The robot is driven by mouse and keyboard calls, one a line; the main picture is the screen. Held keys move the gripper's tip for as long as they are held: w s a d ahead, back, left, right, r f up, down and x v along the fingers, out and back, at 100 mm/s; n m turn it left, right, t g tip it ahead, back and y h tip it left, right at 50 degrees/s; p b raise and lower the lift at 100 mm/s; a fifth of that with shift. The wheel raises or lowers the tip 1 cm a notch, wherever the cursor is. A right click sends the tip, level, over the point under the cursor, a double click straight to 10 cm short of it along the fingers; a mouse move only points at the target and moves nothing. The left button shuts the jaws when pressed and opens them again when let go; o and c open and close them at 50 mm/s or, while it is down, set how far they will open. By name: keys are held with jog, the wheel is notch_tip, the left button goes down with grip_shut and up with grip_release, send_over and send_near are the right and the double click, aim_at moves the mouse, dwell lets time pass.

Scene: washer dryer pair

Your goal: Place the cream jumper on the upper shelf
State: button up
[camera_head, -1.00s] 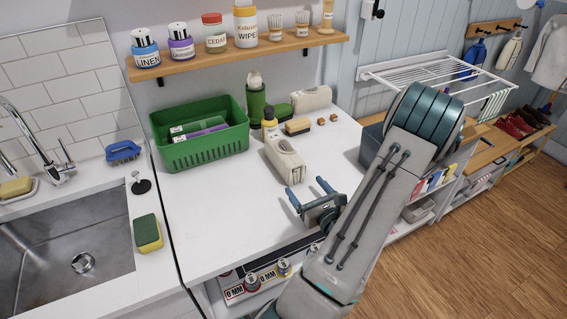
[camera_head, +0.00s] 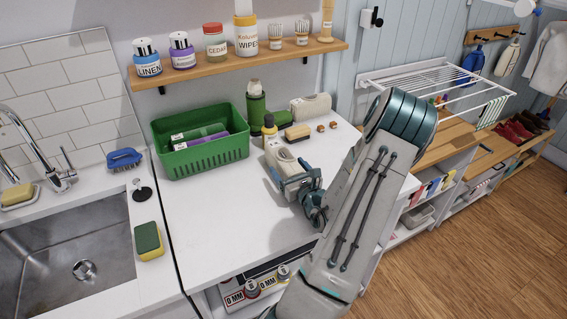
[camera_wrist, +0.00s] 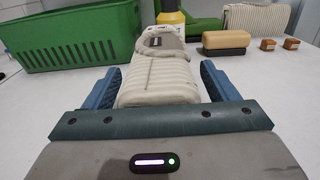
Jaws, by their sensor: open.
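The cream jumper (camera_head: 282,155) is a folded, ribbed bundle lying on the white worktop (camera_head: 215,215). In the wrist view the jumper (camera_wrist: 158,82) lies straight ahead, with a dark label near its far end. My gripper (camera_head: 296,176) is at the jumper's near end. In the wrist view the blue fingers of my gripper (camera_wrist: 160,78) are open, one on each side of the jumper, with a visible gap on each side. A wooden wall shelf (camera_head: 225,67) above the worktop holds several jars and brushes along its length.
A green basket (camera_head: 208,157) stands left of the jumper. Another cream ribbed item (camera_head: 312,106) lies at the back. The worktop's front left is clear.

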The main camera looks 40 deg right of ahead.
jog(key=c, duration=1.1)
jog(key=shift+w, duration=0.1)
jog(key=c, duration=0.4)
jog(key=shift+r, duration=0.15)
